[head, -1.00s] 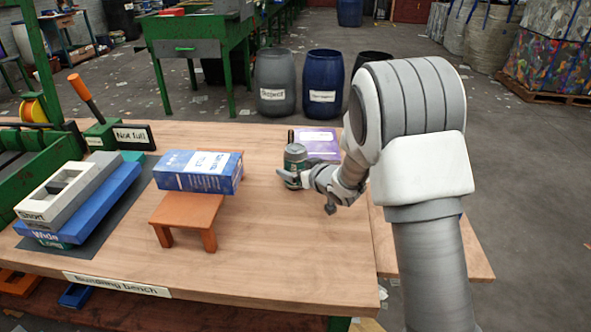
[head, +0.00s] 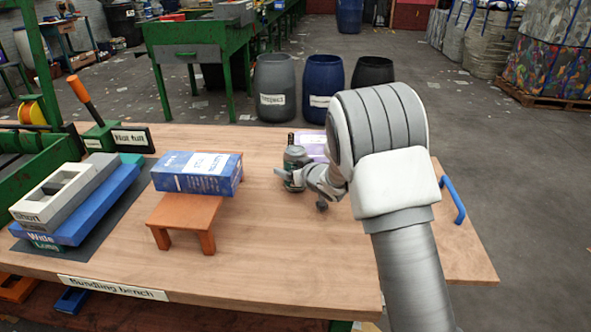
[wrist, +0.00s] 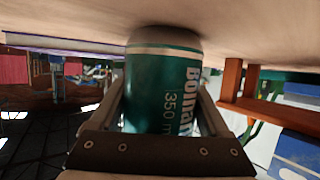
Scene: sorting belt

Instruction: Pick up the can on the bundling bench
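The can (head: 296,164) is green with a silver end. It stands upright on the bundling bench (head: 290,260), near the far side. My gripper (head: 288,180) is low over the bench, with its fingers around the can. In the wrist view, the can (wrist: 160,85) fills the space between my two fingers (wrist: 162,100), and white lettering shows on its side. The fingers lie close along both sides, but whether they press on it is not clear. The can's silver end is close to the bench surface, and no lift off the bench is visible.
A dark upright item (head: 291,138) and a purple item (head: 313,143) are just behind the can. A blue and white box (head: 197,175) sits on a small orange stand (head: 185,213) to the left. The bench front is clear.

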